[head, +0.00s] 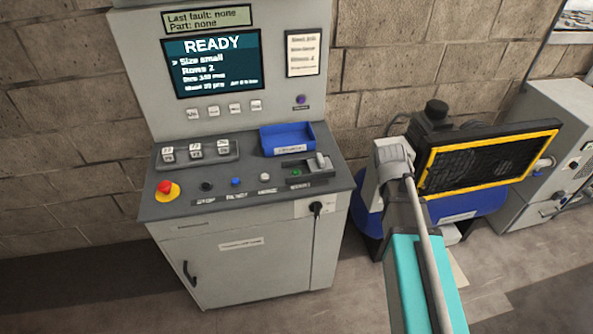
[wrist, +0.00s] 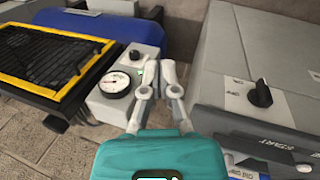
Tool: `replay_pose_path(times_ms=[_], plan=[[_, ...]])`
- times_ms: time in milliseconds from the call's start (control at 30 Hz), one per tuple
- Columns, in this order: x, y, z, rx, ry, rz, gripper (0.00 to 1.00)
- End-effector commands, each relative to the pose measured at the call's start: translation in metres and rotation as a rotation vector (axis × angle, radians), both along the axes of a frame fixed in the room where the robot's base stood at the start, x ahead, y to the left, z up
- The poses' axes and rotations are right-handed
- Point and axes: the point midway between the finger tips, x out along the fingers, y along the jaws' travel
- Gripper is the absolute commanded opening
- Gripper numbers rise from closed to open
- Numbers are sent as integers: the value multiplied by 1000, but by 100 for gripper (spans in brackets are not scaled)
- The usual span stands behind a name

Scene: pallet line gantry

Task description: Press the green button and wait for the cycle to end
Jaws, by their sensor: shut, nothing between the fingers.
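The green button (head: 296,173) sits at the right end of a button row on the grey console (head: 258,205), above a small label. The console screen (head: 212,62) reads READY, with "Size small" below it. A strip above it (head: 207,18) reads "Last fault: none". My gripper (wrist: 158,75) is shut and empty in the wrist view, off to the side of the console and apart from it. In the head view my arm is right of the console; its fingertips are not clear there. A START label (wrist: 262,143) shows in the wrist view; the green button cannot be made out there.
A red stop knob (head: 166,188) and black (head: 207,187), blue (head: 236,182) and white (head: 265,177) buttons share the row. A blue tray (head: 287,138) and a small lever (head: 320,160) stand behind. A yellow-framed black panel (head: 490,160) and a gauge (wrist: 114,83) are nearby.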

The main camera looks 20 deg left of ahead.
Motion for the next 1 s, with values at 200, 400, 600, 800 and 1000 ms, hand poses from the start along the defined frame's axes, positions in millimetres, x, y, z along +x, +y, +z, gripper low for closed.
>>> replay_pose_path(times_ms=[200,400,600,800,1000], plan=[[37,70,13,-136,-34,297,0],[59,141,25,-270,-66,563,0],[72,218,40,-414,-98,822,0],[74,287,54,-548,-124,1034,0],[72,325,62,-624,-139,1148,0]])
